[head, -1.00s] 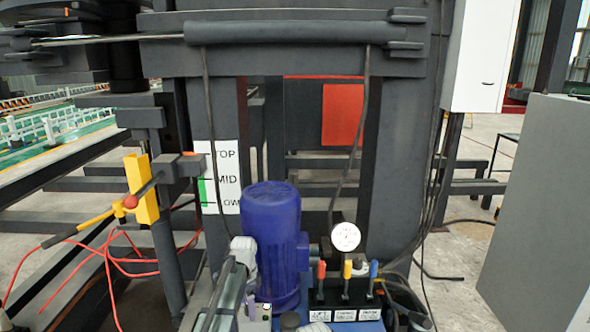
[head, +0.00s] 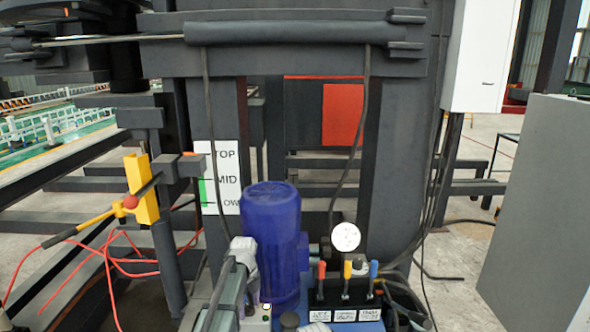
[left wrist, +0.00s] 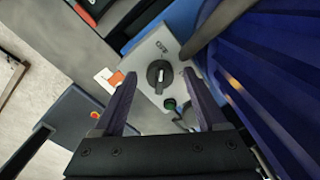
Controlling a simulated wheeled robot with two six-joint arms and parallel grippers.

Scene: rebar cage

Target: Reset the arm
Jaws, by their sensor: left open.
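My left gripper (left wrist: 159,75) is open and empty in the left wrist view, its two dark fingers apart. Beyond the fingertips is a light grey control box with a black rotary knob (left wrist: 158,74) and a green button (left wrist: 170,103). The knob appears between the fingertips; I cannot tell whether they touch it. In the head view my left arm reaches in at the bottom, beside the blue motor (head: 271,245), and the gripper's jaws are hard to make out. My right gripper is in neither view.
Three coloured levers (head: 347,270) and a round gauge (head: 345,237) stand right of the motor. A yellow bracket (head: 142,188) with red hoses is at left. A TOP/MID/LOW sign (head: 226,178) is on the post. A grey cabinet (head: 540,200) stands at right.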

